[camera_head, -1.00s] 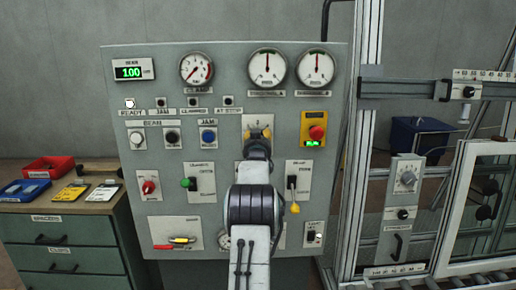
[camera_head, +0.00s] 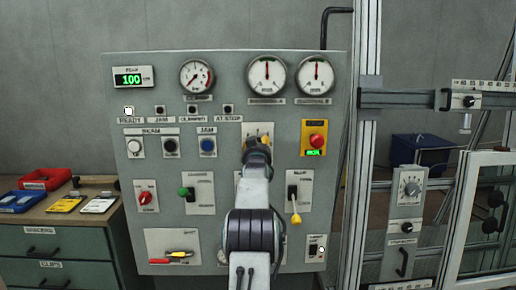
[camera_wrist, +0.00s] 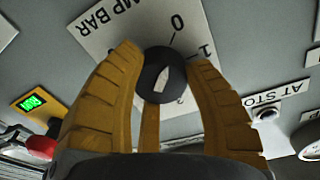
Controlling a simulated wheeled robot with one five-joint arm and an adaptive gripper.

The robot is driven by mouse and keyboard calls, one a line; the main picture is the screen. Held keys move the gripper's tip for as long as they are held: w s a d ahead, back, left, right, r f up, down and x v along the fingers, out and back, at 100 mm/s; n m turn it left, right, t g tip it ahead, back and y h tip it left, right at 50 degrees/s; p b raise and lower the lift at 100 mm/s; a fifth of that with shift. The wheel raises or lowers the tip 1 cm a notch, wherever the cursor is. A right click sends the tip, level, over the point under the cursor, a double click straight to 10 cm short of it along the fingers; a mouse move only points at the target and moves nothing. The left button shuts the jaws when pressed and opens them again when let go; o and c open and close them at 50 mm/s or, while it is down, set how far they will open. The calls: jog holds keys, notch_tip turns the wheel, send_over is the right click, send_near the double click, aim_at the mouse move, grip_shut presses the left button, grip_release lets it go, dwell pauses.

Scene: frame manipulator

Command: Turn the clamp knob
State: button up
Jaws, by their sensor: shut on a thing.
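The clamp knob (camera_wrist: 164,75) is a round black knob with a white pointer mark, on a white plate (camera_wrist: 103,42) lettered "MP BAR" with numbers around it, seen in the wrist view. My gripper (camera_wrist: 166,70) has its tan fingers closed around the knob, one on each side and another below. In the head view my gripper (camera_head: 257,143) is at the upper middle of the grey panel, and my arm hides the knob there.
A metal frame (camera_head: 366,150) stands at the right. Drawers with trays (camera_head: 47,179) stand at the left.

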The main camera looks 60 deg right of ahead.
jog(key=o, duration=0.7)
jog(key=shift+a+r, duration=0.1)
jog(key=shift+r, duration=0.4)
jog(key=o, duration=0.5)
jog(key=shift+w+f, duration=0.1)
jog(key=shift+f, duration=0.2)
jog(key=shift+v, duration=5.95)
